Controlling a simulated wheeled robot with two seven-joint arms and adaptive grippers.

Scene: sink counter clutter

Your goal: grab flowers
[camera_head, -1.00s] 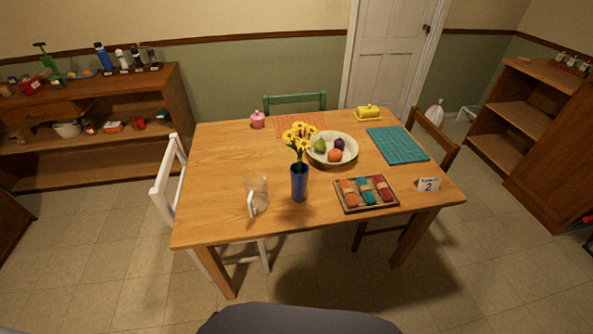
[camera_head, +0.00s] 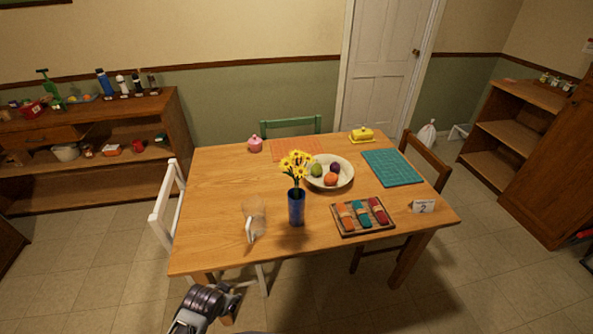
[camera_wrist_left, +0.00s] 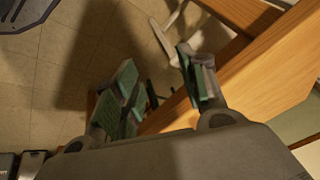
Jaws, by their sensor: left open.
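Yellow flowers (camera_head: 296,163) with green stems stand upright in a blue vase (camera_head: 296,207) near the front middle of the wooden table. My left gripper (camera_head: 232,290) is low at the table's front left edge, apart from the vase and to its lower left. In the left wrist view my left gripper (camera_wrist_left: 160,85) shows its green-padded fingers spread apart with nothing between them. The flowers do not show in the left wrist view. My right gripper is in neither view.
A clear glass pitcher (camera_head: 254,217) stands just left of the vase. A tray of coloured rolls (camera_head: 343,232) lies to its right, and a fruit bowl (camera_head: 347,177) is behind. The table's (camera_head: 215,185) left part is clear. A white chair (camera_head: 160,222) is at the left.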

